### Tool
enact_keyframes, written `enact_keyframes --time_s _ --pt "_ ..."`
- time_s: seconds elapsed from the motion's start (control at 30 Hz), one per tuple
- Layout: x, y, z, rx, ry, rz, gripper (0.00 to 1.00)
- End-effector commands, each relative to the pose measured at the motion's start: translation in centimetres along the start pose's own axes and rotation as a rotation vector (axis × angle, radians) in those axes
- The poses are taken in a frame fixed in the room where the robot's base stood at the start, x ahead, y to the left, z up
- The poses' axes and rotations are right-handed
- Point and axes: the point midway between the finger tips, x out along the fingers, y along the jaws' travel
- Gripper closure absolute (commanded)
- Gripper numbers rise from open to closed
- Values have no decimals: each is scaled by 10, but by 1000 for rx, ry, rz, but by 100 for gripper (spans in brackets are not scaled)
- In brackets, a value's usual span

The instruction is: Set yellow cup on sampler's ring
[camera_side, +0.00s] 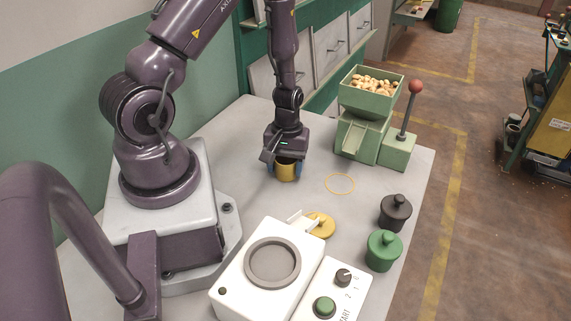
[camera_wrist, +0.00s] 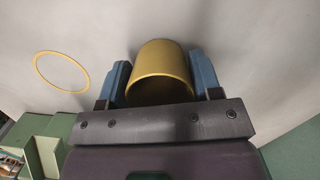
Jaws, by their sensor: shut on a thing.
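The yellow cup (camera_side: 285,172) is between the blue fingers of my gripper (camera_side: 284,168), which is shut on it. In the wrist view the cup (camera_wrist: 160,62) sits between both fingers of the gripper (camera_wrist: 158,75). I cannot tell whether its base touches the table. A thin yellow ring (camera_side: 327,187) lies flat on the table to the right of the cup, in front of a green hopper (camera_side: 365,137) with a red-knobbed lever (camera_side: 408,108). The ring also shows at left in the wrist view (camera_wrist: 36,76). The ring is empty.
A white device (camera_side: 232,291) with a round grey recess (camera_side: 272,262) stands at the front, beside a panel with a green button (camera_side: 324,306). Nuts (camera_side: 376,85) fill the hopper top. Table between cup and ring is clear.

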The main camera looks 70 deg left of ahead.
Motion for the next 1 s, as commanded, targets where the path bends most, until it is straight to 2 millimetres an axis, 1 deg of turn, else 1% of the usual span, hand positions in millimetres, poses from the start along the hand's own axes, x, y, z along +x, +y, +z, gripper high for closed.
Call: enact_keyframes --time_s 0.27,0.3,0.37,0.4,0.67,0.77,0.87,1.0 --pt "3 0 0 1 -1 0 68" --pt "2 0 0 1 -1 0 35" --pt "2 0 0 1 -1 0 21" --pt "2 0 0 1 -1 0 16" --pt "2 0 0 2 0 0 16" --pt "-4 1 0 3 2 1 16" --pt "-17 1 -1 4 5 2 16" --pt "-44 1 -1 4 6 3 16"
